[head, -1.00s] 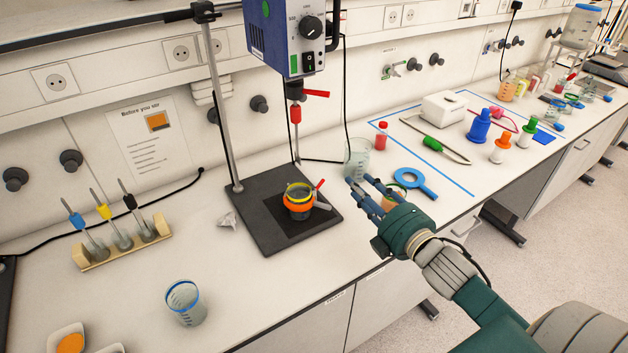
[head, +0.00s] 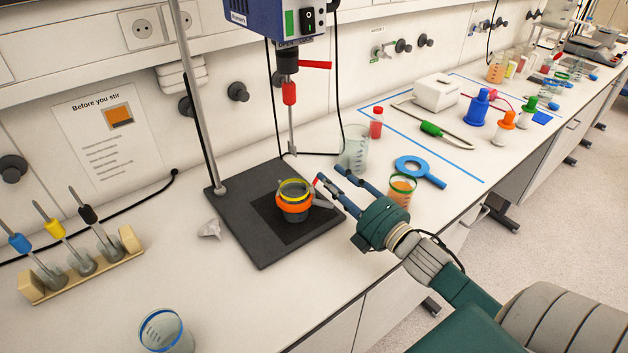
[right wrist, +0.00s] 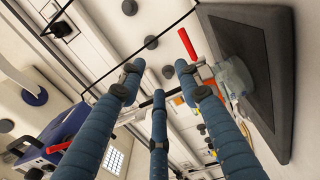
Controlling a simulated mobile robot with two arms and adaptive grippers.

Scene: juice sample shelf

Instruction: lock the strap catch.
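A beaker (head: 296,214) stands on the dark stirrer base plate (head: 262,248), with an orange strap (head: 292,206) around it and a yellow ring (head: 294,186) at its rim. The strap's catch has a grey part (head: 323,203) and a red lever (head: 317,180) that sticks up at an angle on the beaker's right side. In the right wrist view the red lever (right wrist: 187,43) rises away from the strap, just beyond the fingertips. My right gripper (head: 334,180) is open, its fingers spread beside the lever; contact cannot be told. My left gripper is out of view.
A cup of orange liquid with a green rim (head: 402,189) stands close behind my right fingers. A clear beaker (head: 355,150) and a blue magnifier-shaped ring (head: 410,165) are nearby. The stirrer shaft (head: 292,135) hangs above the plate.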

